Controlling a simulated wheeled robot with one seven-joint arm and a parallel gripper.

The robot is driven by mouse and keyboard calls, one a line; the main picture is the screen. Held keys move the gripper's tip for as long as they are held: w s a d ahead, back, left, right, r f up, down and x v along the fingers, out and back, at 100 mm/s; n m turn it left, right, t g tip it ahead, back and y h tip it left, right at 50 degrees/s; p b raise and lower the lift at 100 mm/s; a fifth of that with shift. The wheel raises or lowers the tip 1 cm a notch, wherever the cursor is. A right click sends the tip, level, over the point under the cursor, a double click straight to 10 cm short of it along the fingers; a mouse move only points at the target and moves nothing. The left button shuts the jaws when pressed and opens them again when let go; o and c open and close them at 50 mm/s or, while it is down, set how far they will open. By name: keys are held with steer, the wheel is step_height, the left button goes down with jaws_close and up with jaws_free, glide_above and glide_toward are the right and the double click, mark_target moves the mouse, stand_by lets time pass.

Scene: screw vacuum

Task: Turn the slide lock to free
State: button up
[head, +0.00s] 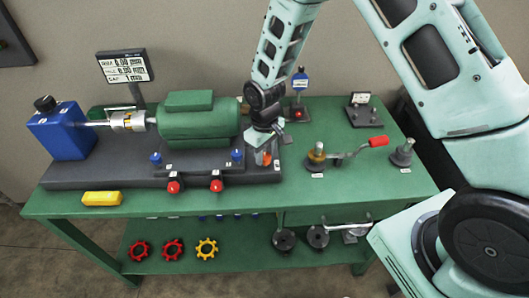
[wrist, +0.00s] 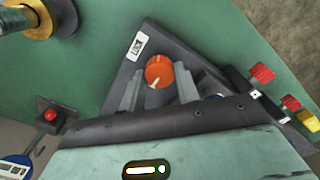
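The slide lock is an orange round knob (wrist: 160,70) with a white pointer mark, on a dark grey base whose white label (wrist: 138,46) seems to read LOCK. The pointer faces the lower left in the wrist view. The knob also shows in the head view (head: 267,159), at the right end of the dark motor bed. My gripper (wrist: 159,90) is open, its two grey fingers apart on the left and right of the knob. I cannot tell whether they touch it. In the head view my gripper (head: 263,141) is just above the knob, partly hiding it.
The green motor (head: 200,124) stands left of my gripper on the dark bed (head: 110,170). A red-handled lever (head: 378,141) and a small post (head: 403,152) stand to the right. Red knobs (head: 216,186) line the front. The bench's front right is mostly clear.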

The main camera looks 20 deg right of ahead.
mark_target(265, 155)
steer(key=o, duration=0.4)
steer(key=shift+r, duration=0.1)
step_height(265, 155, up, 17)
steer(key=shift+r+b, duration=0.15)
steer(key=shift+b, duration=1.05)
steer(key=s+a, duration=0.2)
steer(key=s, duration=0.7)
steer(key=s+a+r+n, duration=0.1)
steer(key=s+a, duration=0.1)
steer(key=s, duration=0.7)
steer(key=s+a+r+n, duration=0.1)
steer(key=s+a, duration=0.1)
steer(key=s, duration=0.7)
steer(key=shift+s+r+y, duration=0.1)
steer(key=shift+y, duration=0.2)
